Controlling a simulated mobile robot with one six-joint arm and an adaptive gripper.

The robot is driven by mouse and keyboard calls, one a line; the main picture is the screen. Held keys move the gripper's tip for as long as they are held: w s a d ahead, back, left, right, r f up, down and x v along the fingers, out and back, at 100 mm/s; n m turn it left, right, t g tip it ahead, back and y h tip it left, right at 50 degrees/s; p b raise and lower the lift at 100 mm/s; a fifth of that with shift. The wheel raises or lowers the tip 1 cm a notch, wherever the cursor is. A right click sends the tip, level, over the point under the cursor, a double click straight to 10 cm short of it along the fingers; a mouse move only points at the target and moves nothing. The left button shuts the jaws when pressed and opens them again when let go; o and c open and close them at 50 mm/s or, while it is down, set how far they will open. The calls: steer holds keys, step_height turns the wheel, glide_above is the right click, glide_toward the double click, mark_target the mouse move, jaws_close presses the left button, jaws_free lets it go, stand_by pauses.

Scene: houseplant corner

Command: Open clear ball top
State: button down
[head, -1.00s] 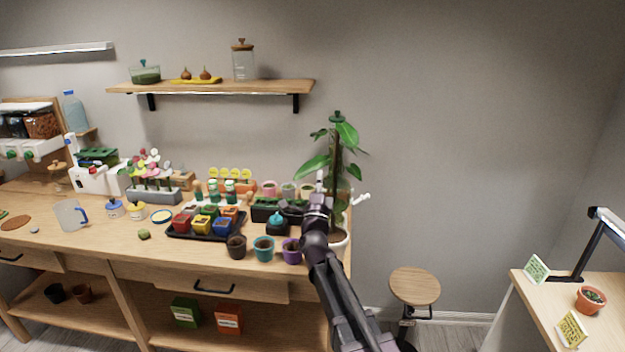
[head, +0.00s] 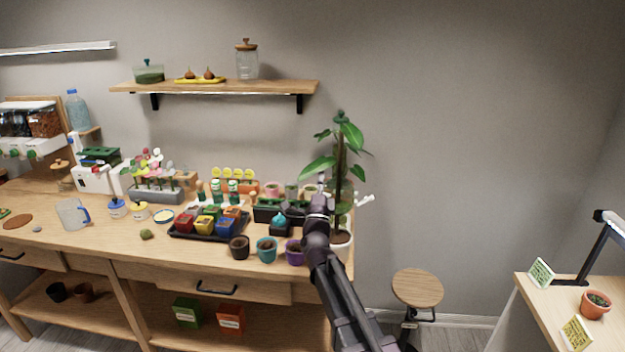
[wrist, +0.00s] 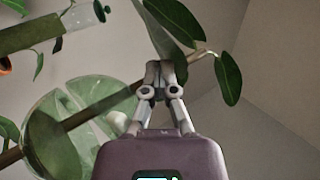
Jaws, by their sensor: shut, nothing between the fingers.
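The clear ball (wrist: 58,130) shows in the wrist view as pale green see-through shells around the brown branch (wrist: 120,97). One rounded shell lies at the left, and another part (wrist: 104,92) spreads to its right. The two parts look apart, but I cannot tell how far the top is open. My gripper (wrist: 160,72) is shut and empty, just right of the ball, with its fingertips over or close to the branch. I cannot tell whether they touch it. In the head view my gripper (head: 321,190) is in front of the potted plant, and I cannot make out the ball there.
Large leaves (wrist: 228,78) hang near my fingers, and a green pole (wrist: 30,36) crosses the upper left. Small pots (head: 267,250) and a black tray (head: 185,236) crowd the bench left of my arm. A stool (head: 417,288) stands to the right.

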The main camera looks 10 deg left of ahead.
steer(key=shift+w+d, duration=0.15)
steer(key=shift+d, duration=0.3)
steer(key=r+p, duration=0.4)
steer(key=shift+w+d+r+p, duration=0.2)
steer(key=shift+p, duration=0.1)
steer(key=shift+a+r, duration=0.2)
steer(key=shift+r, duration=0.1)
steer(key=shift+s, duration=0.1)
steer(key=shift+f, duration=0.2)
